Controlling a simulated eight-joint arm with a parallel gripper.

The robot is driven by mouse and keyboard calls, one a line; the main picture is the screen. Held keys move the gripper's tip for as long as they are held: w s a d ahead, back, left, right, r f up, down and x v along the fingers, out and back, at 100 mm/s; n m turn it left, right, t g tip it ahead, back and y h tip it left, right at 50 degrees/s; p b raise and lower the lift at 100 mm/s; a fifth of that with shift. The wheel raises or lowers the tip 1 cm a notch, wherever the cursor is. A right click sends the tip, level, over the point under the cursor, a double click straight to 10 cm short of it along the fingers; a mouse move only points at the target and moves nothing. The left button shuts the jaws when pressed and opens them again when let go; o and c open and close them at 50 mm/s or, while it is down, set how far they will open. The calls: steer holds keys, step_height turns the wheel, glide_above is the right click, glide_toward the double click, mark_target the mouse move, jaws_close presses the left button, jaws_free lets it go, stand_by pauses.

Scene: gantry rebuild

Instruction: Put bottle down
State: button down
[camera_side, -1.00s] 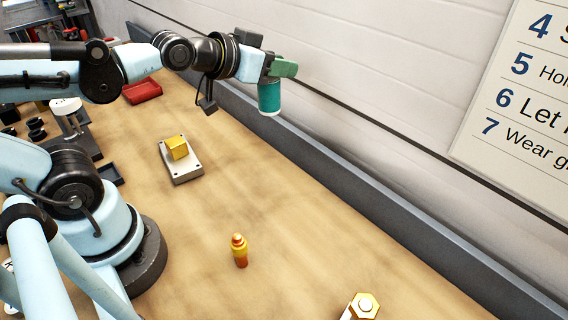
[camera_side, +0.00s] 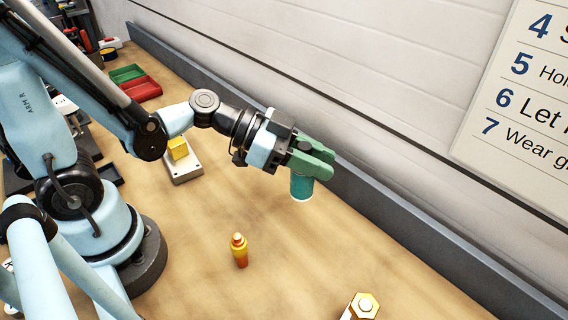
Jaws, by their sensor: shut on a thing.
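My gripper (camera_side: 314,163), with green fingers, is shut on a teal bottle (camera_side: 301,186). The fingers hide the top of the bottle; its lower part and pale bottom edge show below them. The bottle hangs roughly upright over the right side of the wooden table (camera_side: 255,215), near the grey back rail. I cannot tell whether its base touches the table or is a little above it.
A small orange and yellow bottle-shaped thing (camera_side: 240,250) stands nearer the front. A grey plate with a yellow block (camera_side: 178,148) is to the left. A gold hex nut (camera_side: 364,305) is at the bottom edge. Red (camera_side: 142,89) and green (camera_side: 127,74) trays lie farther back. The grey rail (camera_side: 400,222) borders the wall.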

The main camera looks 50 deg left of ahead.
steer(key=s+d+m+g+h, duration=0.2)
steer(key=s+d+m+g, duration=0.7)
steer(key=s+m+g, duration=0.4)
steer(key=shift+n+g, duration=0.3)
steer(key=shift+n, duration=0.2)
steer(key=shift+w+f, duration=0.4)
steer(key=shift+f, duration=0.55)
steer(key=shift+w+f, duration=0.4)
steer(key=shift+f, duration=0.6)
steer(key=shift+w+f, duration=0.4)
steer(key=shift+f, duration=0.55)
steer(key=c, duration=0.8)
jaws_free()
